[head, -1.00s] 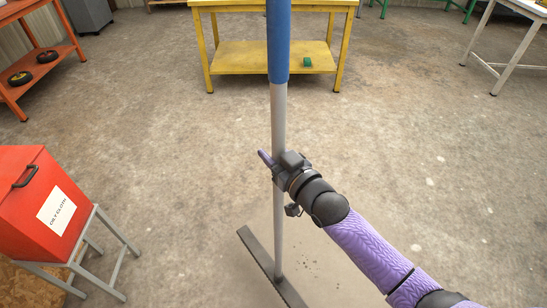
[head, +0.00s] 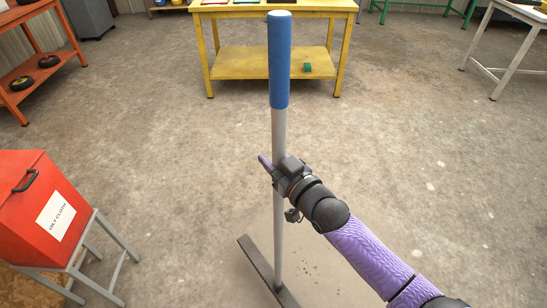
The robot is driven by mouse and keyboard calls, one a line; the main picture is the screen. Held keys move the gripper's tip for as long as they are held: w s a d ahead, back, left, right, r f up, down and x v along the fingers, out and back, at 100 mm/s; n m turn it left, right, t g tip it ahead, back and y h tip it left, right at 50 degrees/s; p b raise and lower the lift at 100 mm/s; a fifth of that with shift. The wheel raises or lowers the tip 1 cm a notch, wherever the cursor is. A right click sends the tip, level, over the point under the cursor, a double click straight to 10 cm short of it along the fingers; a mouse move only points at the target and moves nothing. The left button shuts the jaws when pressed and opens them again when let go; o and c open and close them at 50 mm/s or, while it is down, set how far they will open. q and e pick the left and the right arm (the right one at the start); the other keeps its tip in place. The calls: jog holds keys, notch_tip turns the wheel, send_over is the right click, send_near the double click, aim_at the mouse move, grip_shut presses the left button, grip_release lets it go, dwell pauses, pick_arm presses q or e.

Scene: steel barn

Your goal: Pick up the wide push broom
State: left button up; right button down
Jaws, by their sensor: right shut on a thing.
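The wide push broom stands upright in the middle of the head view. Its grey handle (head: 278,232) has a blue grip (head: 280,62) with a white top end. Its wide dark head (head: 262,267) is at the floor, running slantwise across the lower middle; I cannot tell whether it touches the floor. My right gripper (head: 274,167) is shut on the grey handle, below the blue grip. The fingers partly hide the handle there. My left gripper is not in view.
A red oily-cloth bin (head: 28,215) on a grey stand is at the lower left. A yellow workbench (head: 235,62) stands ahead, an orange shelf (head: 50,72) at the left, and a white table (head: 487,65) at the right. The concrete floor between them is clear.

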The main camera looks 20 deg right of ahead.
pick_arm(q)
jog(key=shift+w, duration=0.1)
pick_arm(e)
jog(key=shift+r, duration=0.15)
pick_arm(q)
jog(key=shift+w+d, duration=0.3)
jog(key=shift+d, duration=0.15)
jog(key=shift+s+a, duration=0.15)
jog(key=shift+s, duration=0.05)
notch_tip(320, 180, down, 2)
jog(key=shift+b, duration=1)
pick_arm(e)
notch_tip(320, 180, down, 3)
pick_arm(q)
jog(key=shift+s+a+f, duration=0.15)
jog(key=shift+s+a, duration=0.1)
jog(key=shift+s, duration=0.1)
pick_arm(e)
jog(key=shift+f, duration=0.25)
pick_arm(q)
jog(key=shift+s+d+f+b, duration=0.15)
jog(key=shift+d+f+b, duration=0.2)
jog(key=shift+b, duration=0.4)
pick_arm(e)
jog(key=shift+d+f, duration=0.2)
jog(key=shift+f, duration=0.5)
